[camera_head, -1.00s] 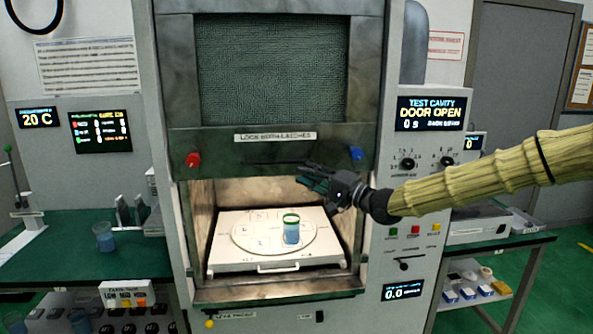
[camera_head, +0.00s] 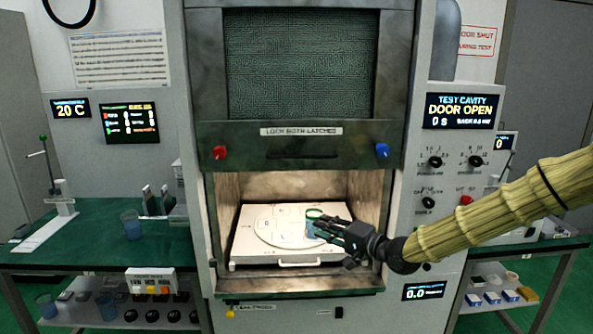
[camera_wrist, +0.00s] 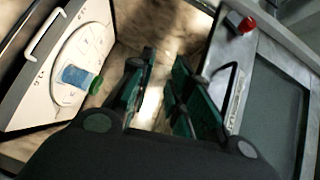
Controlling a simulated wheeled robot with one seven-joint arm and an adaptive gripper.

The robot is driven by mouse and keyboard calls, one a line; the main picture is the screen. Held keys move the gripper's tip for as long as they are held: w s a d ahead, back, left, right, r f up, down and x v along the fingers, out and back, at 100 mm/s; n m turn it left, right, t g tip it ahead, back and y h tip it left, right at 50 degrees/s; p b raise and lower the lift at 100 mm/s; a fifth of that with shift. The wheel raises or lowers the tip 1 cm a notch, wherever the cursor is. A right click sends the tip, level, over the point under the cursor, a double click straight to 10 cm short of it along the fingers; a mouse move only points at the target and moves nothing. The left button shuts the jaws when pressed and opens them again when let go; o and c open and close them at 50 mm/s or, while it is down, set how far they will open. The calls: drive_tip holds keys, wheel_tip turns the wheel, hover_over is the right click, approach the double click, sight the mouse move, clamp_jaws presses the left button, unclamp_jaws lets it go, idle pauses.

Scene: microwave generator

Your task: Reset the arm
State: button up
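My arm in its tan ribbed sleeve comes in from the right in the head view. My gripper (camera_head: 328,229) is in front of the open test cavity (camera_head: 330,187). In the wrist view the green-padded fingers (camera_wrist: 158,95) stand apart with a bare gap between them. A beaker of blue liquid with a green rim (camera_head: 314,231) stands on the round turntable plate (camera_head: 270,236) in the cavity, partly hidden behind my fingers. The wrist view shows the beaker (camera_wrist: 76,77) to the left of the fingers and apart from them.
The raised door (camera_head: 300,135) with red and blue latches hangs above the cavity. A control panel (camera_head: 463,111) reads DOOR OPEN at the right. A green bench (camera_head: 100,245) with a beaker (camera_head: 131,224) stands at the left. A pull-out handle (camera_head: 299,263) fronts the turntable tray.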

drive_tip(key=s+f+n+g+h, duration=0.1)
drive_tip(key=s+f+g+h, duration=0.1)
drive_tip(key=s+f, duration=0.7)
drive_tip(key=s+f+g+h, duration=0.2)
drive_tip(key=s+f, duration=0.3)
drive_tip(key=f, duration=0.8)
drive_tip(key=s+f+n+g+h, duration=0.1)
drive_tip(key=s+f+h, duration=0.1)
drive_tip(key=s+f, duration=0.7)
drive_tip(key=s+d+f+n+g+h, duration=0.1)
drive_tip(key=s+d+f, duration=0.3)
drive_tip(key=s, duration=0.6)
drive_tip(key=s+d+f+n+g+h, duration=0.2)
drive_tip(key=s+f, duration=0.4)
drive_tip(key=s, duration=0.3)
drive_tip(key=s+d+f+n+g+h, duration=0.1)
drive_tip(key=s+d+f+g+h, duration=0.2)
drive_tip(key=s+d+f, duration=0.3)
drive_tip(key=s+d+g, duration=0.1)
drive_tip(key=s, duration=0.3)
drive_tip(key=shift+s+n, duration=0.35)
drive_tip(key=shift+n, duration=0.05)
